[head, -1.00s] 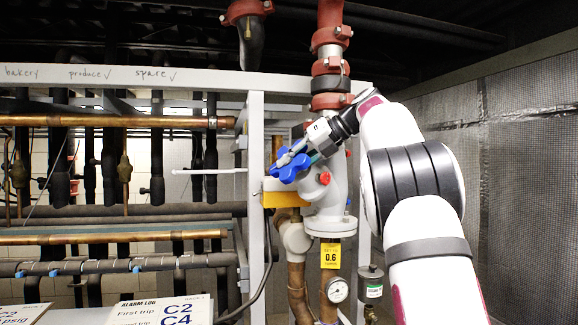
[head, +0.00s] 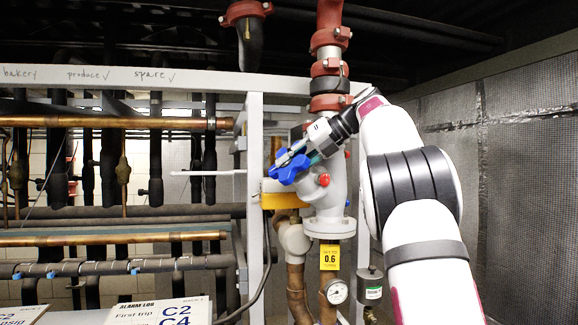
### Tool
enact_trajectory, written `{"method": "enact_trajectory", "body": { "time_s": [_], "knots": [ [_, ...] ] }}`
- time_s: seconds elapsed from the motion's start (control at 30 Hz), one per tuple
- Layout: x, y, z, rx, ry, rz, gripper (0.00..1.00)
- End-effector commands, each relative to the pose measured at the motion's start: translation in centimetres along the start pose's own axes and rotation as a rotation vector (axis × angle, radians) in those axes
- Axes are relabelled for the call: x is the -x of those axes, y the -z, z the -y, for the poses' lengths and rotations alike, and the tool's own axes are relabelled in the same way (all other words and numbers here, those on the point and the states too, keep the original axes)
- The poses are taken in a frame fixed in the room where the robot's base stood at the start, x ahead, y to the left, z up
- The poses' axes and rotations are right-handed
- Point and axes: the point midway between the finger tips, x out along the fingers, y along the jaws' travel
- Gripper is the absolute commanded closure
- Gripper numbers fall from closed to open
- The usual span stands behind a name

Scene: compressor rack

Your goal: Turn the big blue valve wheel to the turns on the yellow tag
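The big blue valve wheel (head: 285,171) sits on the white valve body (head: 332,190), at the centre of the head view. My gripper (head: 293,158) reaches down from the upper right and its fingers are at the wheel, overlapping its upper lobes. Whether the fingers are closed on a lobe is too small to tell. The yellow tag (head: 330,257) hangs below the valve flange and reads 0.6, with smaller print above and below.
A pressure gauge (head: 337,292) is below the tag. A mesh wall (head: 510,150) is at right.

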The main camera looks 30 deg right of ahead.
Motion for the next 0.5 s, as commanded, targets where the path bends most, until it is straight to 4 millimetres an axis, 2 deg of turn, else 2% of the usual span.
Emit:
{"method": "enact_trajectory", "body": {
  "time_s": [0.3, 0.5],
  "knots": [
    [5.0, 0.0, 0.2, 0.001, 0.004, 0.002, 0.73],
    [6.6, 0.0, 0.1, 0.000, 0.002, 0.002, 0.73]
  ]
}}
